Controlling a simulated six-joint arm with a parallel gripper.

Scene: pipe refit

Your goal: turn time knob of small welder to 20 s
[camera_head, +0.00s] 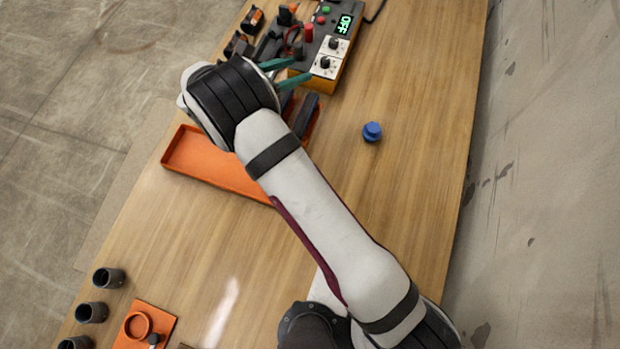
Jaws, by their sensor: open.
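The small welder (345,75), a dark-topped box with an orange side, stands at the top of the head view. Its green-lit display (344,24) reads OFF. Two black knobs on white dial plates sit on its top: an upper knob (334,43) and a lower knob (325,63). The dial marks are too small to read, so I cannot tell which is the time knob. My gripper (302,67) has teal fingers spread apart and empty. It is just left of the lower knob in the picture, apparently not touching it.
Red (308,32) and green parts and dark cables crowd the welder's left. A blue cap (372,131) stands right of the arm. Dark pipe pieces (92,312) stand lower left.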

